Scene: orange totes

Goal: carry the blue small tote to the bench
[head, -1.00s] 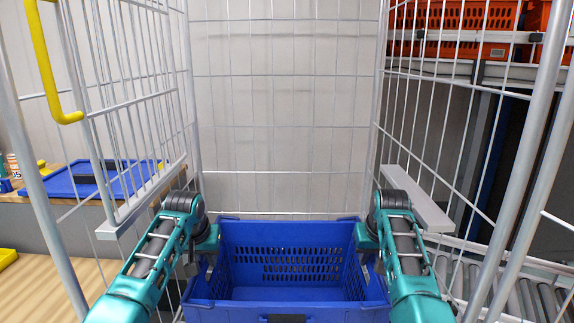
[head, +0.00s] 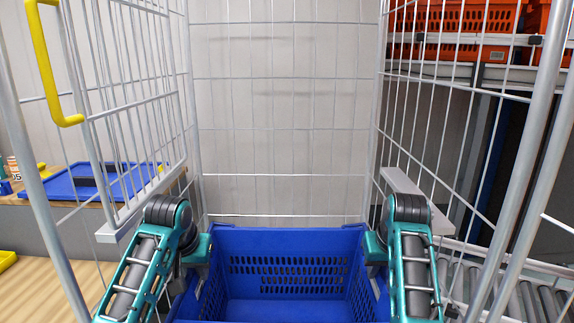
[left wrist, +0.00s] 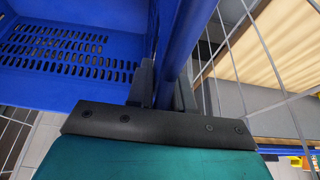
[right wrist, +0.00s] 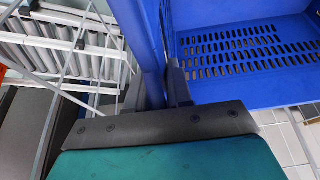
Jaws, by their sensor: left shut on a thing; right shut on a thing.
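The blue small tote (head: 288,240) is in the lower middle of the head view, empty as far as I see, between the mesh sides of a wire cage trolley. My left gripper (head: 203,262) is shut on its left wall, and my right gripper (head: 376,258) is shut on its right wall. In the left wrist view the fingers (left wrist: 162,88) clamp the tote's rim. In the right wrist view the fingers (right wrist: 162,88) do the same. The tote's near edge is cut off by the frame. The bench (head: 60,200) with a wooden top stands at the left, behind the mesh.
The wire cage (head: 280,77) encloses the tote at the back and both sides, with a yellow handle (head: 47,70) at left. A blue tray (head: 115,181) lies on the bench. Orange totes (head: 455,35) sit on a rack at right, above a roller conveyor (head: 530,300).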

